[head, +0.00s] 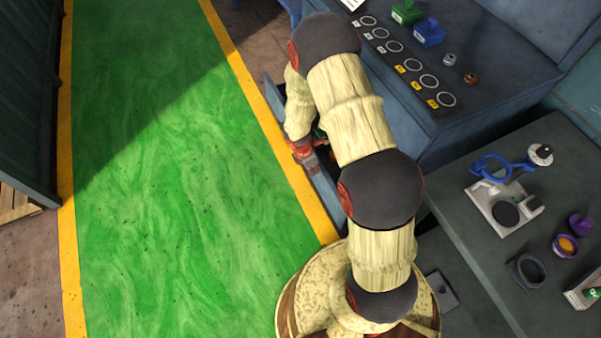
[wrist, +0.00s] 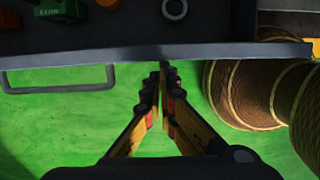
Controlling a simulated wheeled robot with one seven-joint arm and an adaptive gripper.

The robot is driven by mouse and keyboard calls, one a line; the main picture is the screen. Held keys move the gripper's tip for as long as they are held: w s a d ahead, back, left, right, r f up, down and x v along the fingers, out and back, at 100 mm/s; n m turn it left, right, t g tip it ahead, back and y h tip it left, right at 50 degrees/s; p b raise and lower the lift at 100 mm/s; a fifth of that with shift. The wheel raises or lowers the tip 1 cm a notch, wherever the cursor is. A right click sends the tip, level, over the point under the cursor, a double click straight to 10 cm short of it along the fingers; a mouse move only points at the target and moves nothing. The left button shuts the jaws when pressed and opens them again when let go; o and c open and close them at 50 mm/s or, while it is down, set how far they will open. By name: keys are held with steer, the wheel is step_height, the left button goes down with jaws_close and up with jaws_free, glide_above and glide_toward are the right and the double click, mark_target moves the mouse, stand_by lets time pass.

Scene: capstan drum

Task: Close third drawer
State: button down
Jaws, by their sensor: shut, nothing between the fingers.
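An open drawer (wrist: 215,52) juts from the cabinet. In the wrist view its front edge runs across the upper part, with its inside above. Its bar handle (wrist: 60,79) is left of my fingers. In the head view the drawer front (head: 325,190) shows beside my arm, which hides much of it. I cannot tell from the pictures which drawer in the stack it is. My gripper (wrist: 163,72) is shut and empty, its tips close to the outer face of the drawer front, right of the handle. I cannot tell whether they touch. My gripper also shows in the head view (head: 305,152).
In the drawer lie a green block (wrist: 55,14), orange pieces and a grey ring (wrist: 174,8). A rope-wound drum (wrist: 250,95) stands right of my fingers. The blue cabinet (head: 480,45) and grey bench (head: 470,260) stand at right. The green floor (head: 150,190) is clear.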

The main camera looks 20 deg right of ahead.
steer(key=d+p, duration=0.4)
steer(key=d, duration=1.2)
steer(key=shift+d+p, duration=0.25)
steer(key=shift+p, duration=0.15)
